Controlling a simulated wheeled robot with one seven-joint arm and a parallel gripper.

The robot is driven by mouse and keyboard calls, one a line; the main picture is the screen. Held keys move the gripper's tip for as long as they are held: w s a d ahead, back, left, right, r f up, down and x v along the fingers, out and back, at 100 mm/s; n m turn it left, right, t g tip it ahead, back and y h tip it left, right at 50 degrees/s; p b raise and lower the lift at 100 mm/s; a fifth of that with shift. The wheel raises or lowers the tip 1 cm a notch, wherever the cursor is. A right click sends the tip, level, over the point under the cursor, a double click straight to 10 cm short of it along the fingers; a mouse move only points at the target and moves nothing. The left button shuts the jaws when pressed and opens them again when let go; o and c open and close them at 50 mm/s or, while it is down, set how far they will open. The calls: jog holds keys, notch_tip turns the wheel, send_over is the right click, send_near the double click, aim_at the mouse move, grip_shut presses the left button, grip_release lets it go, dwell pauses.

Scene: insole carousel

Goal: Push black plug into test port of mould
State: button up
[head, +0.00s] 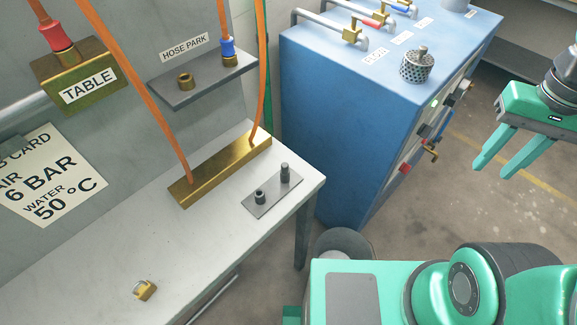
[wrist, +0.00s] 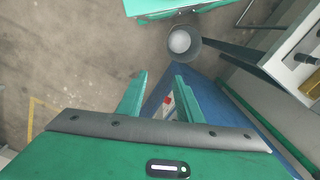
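A dark grey plate (head: 272,203) on the light bench holds two dark upright pieces: a taller black plug (head: 285,173) and a shorter one (head: 260,197) with a hollow-looking top. A long brass block (head: 222,172), seemingly the mould, lies just left of the plate, with orange hoses passing at its ends. I cannot make out its test port. My gripper (head: 493,172) is open and empty over the floor at the right, well away from the bench. In the wrist view, its fingers (wrist: 160,82) are apart, and the dark pieces (wrist: 305,60) show at the right edge.
A blue cabinet (head: 370,110) with pipes and valves stands between the bench and my gripper. A HOSE PARK shelf (head: 205,80) and a brass TABLE block (head: 80,75) are on the wall panel. A small brass piece (head: 145,290) lies on the bench front. A grey bin (wrist: 181,42) stands below.

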jog(key=w+a+n, duration=0.4)
jog(key=w+a, duration=0.3)
jog(key=a, duration=0.2)
jog(key=n, duration=1)
send_near(285, 164)
jog(key=shift+a, duration=0.1)
jog(key=shift+m, duration=0.3)
jog(key=shift+f, duration=4.45)
grip_shut()
